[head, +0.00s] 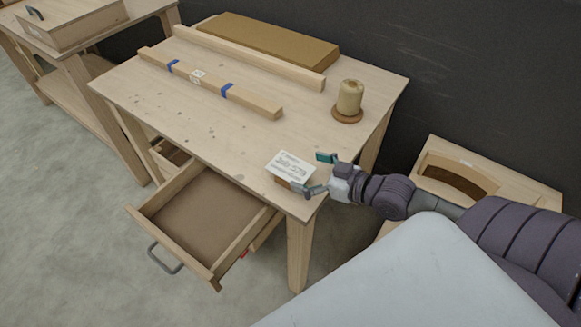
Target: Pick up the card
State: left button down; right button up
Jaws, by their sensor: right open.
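A white card (290,165) with lines of print lies on a small brown block or stand (283,183) near the front right corner of the wooden table (215,105). My right gripper (318,173) comes in from the right at the card's right side. Its fingers are apart, with one teal fingertip behind the card's right edge and the other near its front right corner. Whether a finger touches the card cannot be told. My left gripper is not in the picture.
An open drawer (160,213) sticks out below the table's front edge. Two wooden bars (207,82) (245,57) and a brown board (265,38) lie toward the back. A cream spool (349,97) stands at the right.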

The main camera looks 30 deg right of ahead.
aim_at(293, 169)
jog(key=x, duration=0.5)
jog(key=shift+s+a, duration=0.1)
jog(key=shift+a, duration=0.1)
jog(key=shift+s, duration=0.1)
jog(key=c, duration=0.7)
